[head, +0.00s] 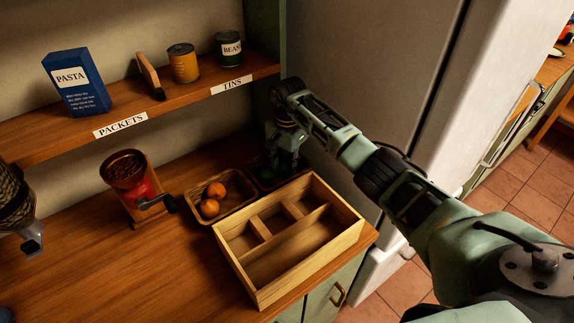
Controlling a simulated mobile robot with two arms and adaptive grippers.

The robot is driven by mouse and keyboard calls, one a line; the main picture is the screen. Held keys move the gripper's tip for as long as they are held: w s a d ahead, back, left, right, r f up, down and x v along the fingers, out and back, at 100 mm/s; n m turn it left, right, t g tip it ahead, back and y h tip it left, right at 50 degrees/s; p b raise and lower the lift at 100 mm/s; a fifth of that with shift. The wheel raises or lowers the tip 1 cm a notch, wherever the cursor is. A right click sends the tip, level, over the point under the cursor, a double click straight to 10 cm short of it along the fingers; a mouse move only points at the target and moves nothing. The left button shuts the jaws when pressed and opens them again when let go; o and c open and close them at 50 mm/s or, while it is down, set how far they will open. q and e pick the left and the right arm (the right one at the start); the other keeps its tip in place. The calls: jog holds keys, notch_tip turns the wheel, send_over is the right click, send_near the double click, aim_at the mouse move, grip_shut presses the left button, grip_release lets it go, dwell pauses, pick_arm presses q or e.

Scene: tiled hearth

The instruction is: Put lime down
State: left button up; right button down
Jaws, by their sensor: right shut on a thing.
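My right gripper (283,156) points down over a small dark tray (267,183) in the back corner of the wooden counter, against the fridge side. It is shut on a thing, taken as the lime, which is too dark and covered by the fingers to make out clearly. Dark green shapes show low in the tray, but I cannot tell them apart. I cannot tell whether the held thing touches the tray.
A wooden tray (242,184) with oranges (212,199) is left of the dark tray. A divided wooden box (290,273) stands in front, empty. A coffee grinder (132,184) stands left. Above, a shelf (205,93) holds a pasta packet (76,84) and tins (184,64). The fridge (365,60) bounds the right.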

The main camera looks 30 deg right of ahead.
aim_at(287, 162)
jog(key=shift+f, duration=0.2)
jog(key=c, duration=1.5)
grip_release()
jog(key=shift+o, duration=0.2)
jog(key=shift+r, duration=0.1)
jog(key=shift+r, duration=0.1)
notch_tip(287, 162, up, 12)
jog(key=b, duration=0.3)
